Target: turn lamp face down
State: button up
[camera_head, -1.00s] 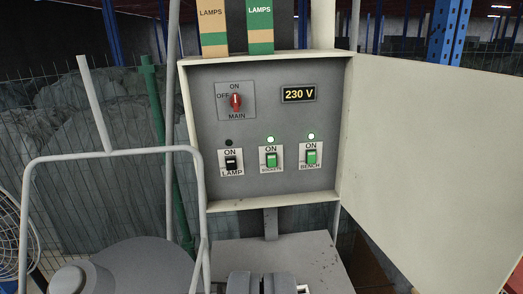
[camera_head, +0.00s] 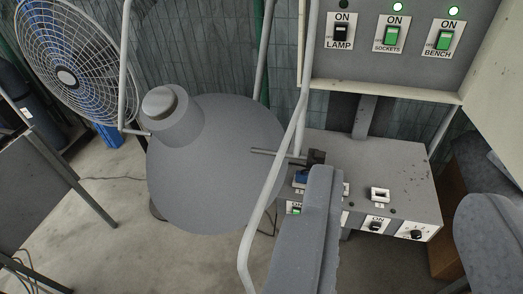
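The lamp (camera_head: 220,165) is a large grey dome with a round stepped cap (camera_head: 163,103) towards its upper left. It sits in a pale tubular frame (camera_head: 288,145). Its open face is hidden, turned away from me. A thin rod (camera_head: 277,153) sticks out at its right side and ends near a dark block (camera_head: 316,157). My gripper (camera_head: 410,185) is open, with one finger right of the lamp and frame and the other near the right edge. It appears empty. The near finger covers part of the box behind it.
A control panel (camera_head: 365,65) has a black LAMP switch (camera_head: 341,33) with a dark indicator, beside two lit green switches. A grey box (camera_head: 400,170) with switches and a knob stands below. A fan (camera_head: 75,60) stands left. An open door (camera_head: 500,115) is at right. Floor shows lower left.

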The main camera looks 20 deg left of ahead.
aim_at(210, 158)
jog(key=u, duration=3.05)
jog(key=k, duration=1.25)
jog(key=z, duration=1.45)
jog(key=i, duration=1)
jog(key=u, duration=0.15)
